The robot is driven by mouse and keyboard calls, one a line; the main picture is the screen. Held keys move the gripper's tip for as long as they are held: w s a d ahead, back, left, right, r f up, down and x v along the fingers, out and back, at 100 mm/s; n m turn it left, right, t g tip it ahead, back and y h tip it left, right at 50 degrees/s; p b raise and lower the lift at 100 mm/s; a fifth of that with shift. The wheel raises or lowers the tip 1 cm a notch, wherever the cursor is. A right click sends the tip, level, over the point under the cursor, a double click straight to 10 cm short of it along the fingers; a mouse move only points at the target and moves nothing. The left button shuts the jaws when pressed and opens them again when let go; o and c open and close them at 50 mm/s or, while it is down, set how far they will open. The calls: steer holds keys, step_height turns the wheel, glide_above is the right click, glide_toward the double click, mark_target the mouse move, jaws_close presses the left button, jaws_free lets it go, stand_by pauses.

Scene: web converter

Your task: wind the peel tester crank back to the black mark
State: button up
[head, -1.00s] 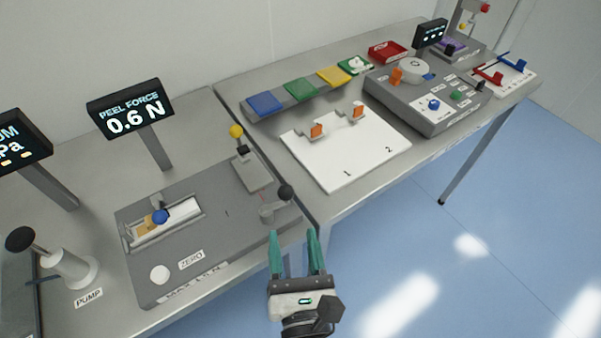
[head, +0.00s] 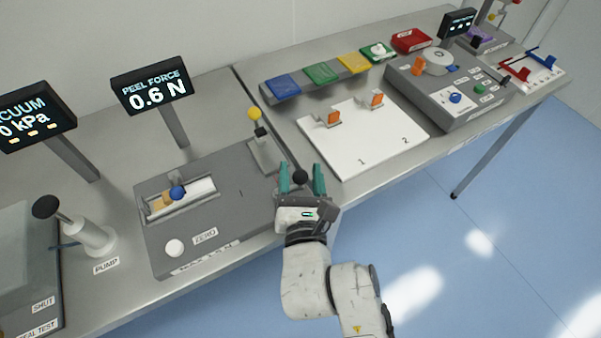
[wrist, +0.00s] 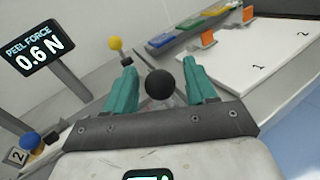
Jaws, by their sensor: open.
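The peel tester (head: 215,222) is a grey slab on the steel bench, with a white strip bed and a blue knob (head: 177,192) at its left. Its crank has a black ball knob (head: 300,177), which also shows in the wrist view (wrist: 160,84). My gripper (head: 301,168) is open, with one teal finger on each side of the ball; the wrist view shows gaps on both sides. My gripper hides the crank arm and hub. A small dark line (head: 241,192) lies on the slab; I cannot tell if it is the black mark.
The peel force display (head: 153,91) reads 0.6 N. A yellow-knobbed lever (head: 254,114) stands behind the crank. A white board (head: 365,145) with orange clips lies to the right. A white pump (head: 90,238) and a round white button (head: 174,248) are at the left.

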steer(key=shift+c, duration=0.2)
steer(key=c, duration=1)
steer(key=shift+o, duration=0.2)
